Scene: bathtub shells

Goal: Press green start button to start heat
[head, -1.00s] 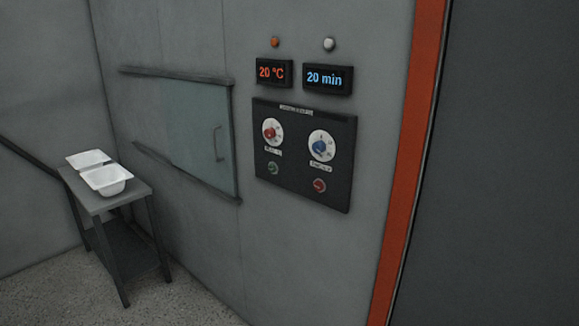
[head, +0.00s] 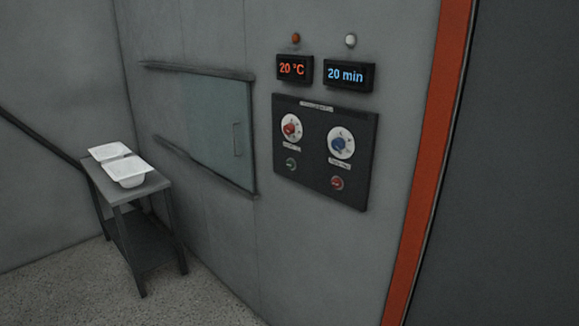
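The green start button (head: 291,164) is a small round button at the lower left of the black control panel (head: 322,189) on the grey wall. A red button (head: 337,184) sits to its right. Above them are a red dial (head: 291,128) and a blue dial (head: 340,143). A display (head: 294,69) above the panel reads 20 °C in orange, and another display (head: 348,75) reads 20 min in blue. Neither of my grippers shows in the head view.
A sliding glass door (head: 219,128) on rails is left of the panel. An orange vertical strip (head: 427,170) is at the right. The speckled floor in front is clear.

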